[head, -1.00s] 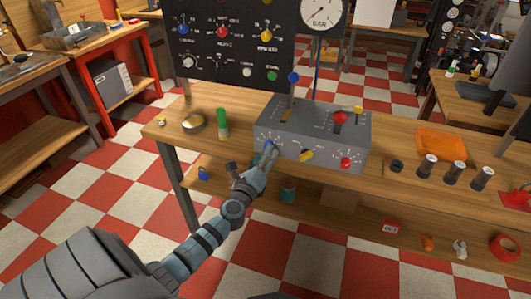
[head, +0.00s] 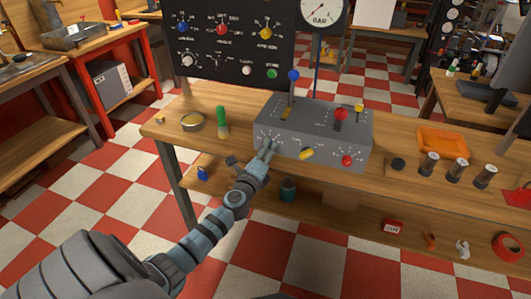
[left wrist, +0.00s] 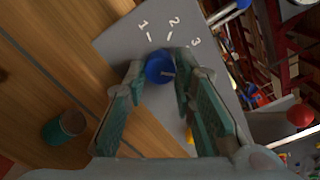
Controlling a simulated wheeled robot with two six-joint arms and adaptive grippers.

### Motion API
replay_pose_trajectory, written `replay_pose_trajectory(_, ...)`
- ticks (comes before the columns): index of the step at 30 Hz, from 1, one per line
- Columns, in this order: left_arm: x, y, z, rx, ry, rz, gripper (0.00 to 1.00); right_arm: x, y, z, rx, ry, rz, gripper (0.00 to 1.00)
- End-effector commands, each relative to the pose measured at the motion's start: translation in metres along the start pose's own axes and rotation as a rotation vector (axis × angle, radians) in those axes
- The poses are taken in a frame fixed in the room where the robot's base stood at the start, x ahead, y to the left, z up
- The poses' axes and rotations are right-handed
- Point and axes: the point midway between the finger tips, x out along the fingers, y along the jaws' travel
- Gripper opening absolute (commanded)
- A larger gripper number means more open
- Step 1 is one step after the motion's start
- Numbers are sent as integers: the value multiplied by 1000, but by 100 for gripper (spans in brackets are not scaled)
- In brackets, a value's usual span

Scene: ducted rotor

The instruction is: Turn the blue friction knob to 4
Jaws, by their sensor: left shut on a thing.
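The blue friction knob (left wrist: 159,69) sits on the front of the grey control box (head: 340,128). In the left wrist view it is between the two fingertips of my left gripper (left wrist: 160,64), which is shut on it. A small light mark on the knob points to the right in that view, towards the right finger. The dial numbers 1, 2 and 3 show beyond the knob; no 4 is visible. In the head view my left gripper (head: 268,148) reaches the box's front left and hides the knob.
A yellow knob (head: 306,154) and a red knob (head: 347,160) are to the right on the same front. Levers, one with a blue ball (head: 293,75), rise from the box top. A green-handled item (head: 222,122) stands left of the box on the wooden bench (head: 165,133).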

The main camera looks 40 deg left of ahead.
Motion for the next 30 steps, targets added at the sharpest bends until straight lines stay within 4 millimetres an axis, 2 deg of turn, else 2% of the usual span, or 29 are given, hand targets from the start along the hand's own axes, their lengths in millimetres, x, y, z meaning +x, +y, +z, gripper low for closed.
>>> replay_pose_trajectory(1,0,2,-2,-39,0,-1,0,5,0,0,0,0,0,51)
replay_pose_trajectory(8,0,0,0,-58,1,0,0,3,0,0,0,0,1,51)
replay_pose_trajectory(9,0,0,0,-57,1,0,27,3,0,0,0,0,1,51)
replay_pose_trajectory(12,0,0,0,-56,1,0,43,3,1,0,0,0,1,51)
replay_pose_trajectory(23,-5,0,0,-55,1,-1,44,3,3,0,-1,1,4,51)
replay_pose_trajectory(26,-21,1,-1,-54,2,0,44,3,2,0,-1,1,3,51)
replay_pose_trajectory(30,-60,1,-1,-53,4,1,44,3,1,0,-1,0,2,51)
